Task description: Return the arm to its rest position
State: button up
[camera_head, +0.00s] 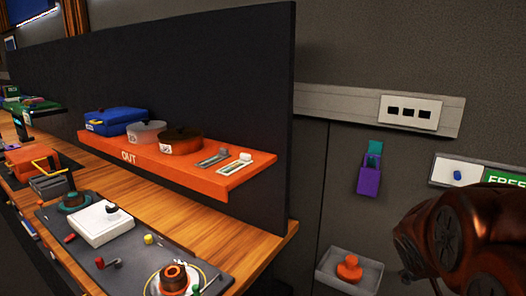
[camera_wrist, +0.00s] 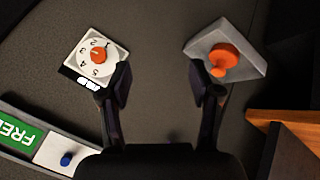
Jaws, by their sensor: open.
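My gripper (camera_wrist: 162,80) is open and empty in the wrist view, its two dark fingers apart with bare dark grey surface between them. In the head view, part of my copper-coloured arm shows at the lower right edge, in front of the grey wall. My gripper's fingers do not show there. In the wrist view, a white numbered dial (camera_wrist: 82,67) with an orange knob lies beyond the left finger. A grey tray (camera_wrist: 248,66) with an orange knob (camera_wrist: 224,57) lies beyond the right finger. No contact with either can be made out.
A green FREE sign (camera_wrist: 20,133) with a blue knob (camera_wrist: 66,160) is at the wrist view's lower left. In the head view, a wooden bench (camera_head: 265,243) holds a dark panel of controls. An orange OUT shelf (camera_head: 215,185) carries several items. A purple padlock (camera_head: 369,180) hangs on the wall.

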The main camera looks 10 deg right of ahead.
jog(key=s+a+f+g+y, duration=0.2)
jog(key=s+a+g+y, duration=0.1)
jog(key=s+a, duration=0.8)
jog(key=s+a+f+n+g+y, duration=0.1)
jog(key=s+a+f+g+y, duration=0.1)
jog(key=s+a, duration=0.8)
jog(key=a+g+y, duration=0.1)
jog(key=a, duration=0.2)
jog(key=shift+s+g, duration=0.3)
jog(key=shift+s, duration=0.1)
